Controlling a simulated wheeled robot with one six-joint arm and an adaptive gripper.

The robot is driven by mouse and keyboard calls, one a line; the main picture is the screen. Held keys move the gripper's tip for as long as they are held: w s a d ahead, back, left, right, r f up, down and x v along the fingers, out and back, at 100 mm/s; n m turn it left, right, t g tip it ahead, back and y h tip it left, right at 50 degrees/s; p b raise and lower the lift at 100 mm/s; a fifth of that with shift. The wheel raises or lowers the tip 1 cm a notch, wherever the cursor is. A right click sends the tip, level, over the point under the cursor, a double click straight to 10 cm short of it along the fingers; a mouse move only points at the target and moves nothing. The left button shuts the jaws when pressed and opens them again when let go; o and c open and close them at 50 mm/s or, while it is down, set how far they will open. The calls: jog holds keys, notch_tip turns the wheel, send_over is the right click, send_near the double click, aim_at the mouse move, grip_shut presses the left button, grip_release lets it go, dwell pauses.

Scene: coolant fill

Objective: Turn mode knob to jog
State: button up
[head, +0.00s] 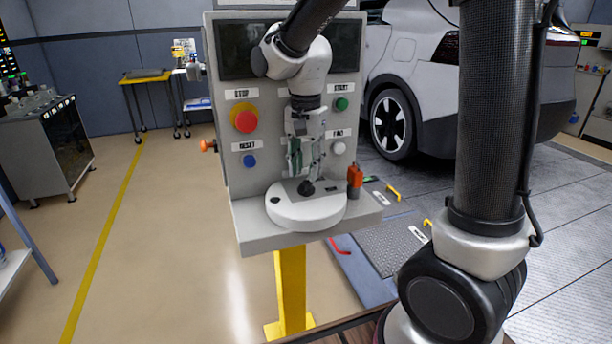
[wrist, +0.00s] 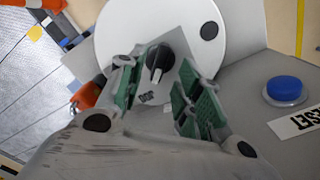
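The mode knob (wrist: 159,57) is a black knob with a light pointer mark, on a square grey plate in the wrist view. In the head view the black knob (head: 306,187) shows at the panel's ledge, just below my gripper (head: 305,165). My gripper, also in the wrist view (wrist: 160,76), is open, with its green-padded fingers apart on either side of the line to the knob. I see no clear contact with the knob. A small dark label (wrist: 147,98) lies beside the knob, too small to read surely.
A white round disc (head: 290,215) sits on the ledge. The panel (head: 270,130) has a red stop button (head: 244,121), a blue reset button (head: 249,160), a green start button (head: 341,104) and a white button (head: 338,148). An orange-red object (head: 354,177) stands right of the knob.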

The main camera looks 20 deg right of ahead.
notch_tip(320, 180, up, 9)
dwell(0.6)
jog(key=s+d+n+t, duration=0.2)
jog(key=s+d+n, duration=0.2)
jog(key=s+d, duration=0.3)
jog(key=s+d+n+t, duration=0.2)
jog(key=s+d+n, duration=0.3)
jog(key=s, duration=0.7)
jog(key=shift+d+f, duration=0.3)
jog(key=shift+d, duration=0.9)
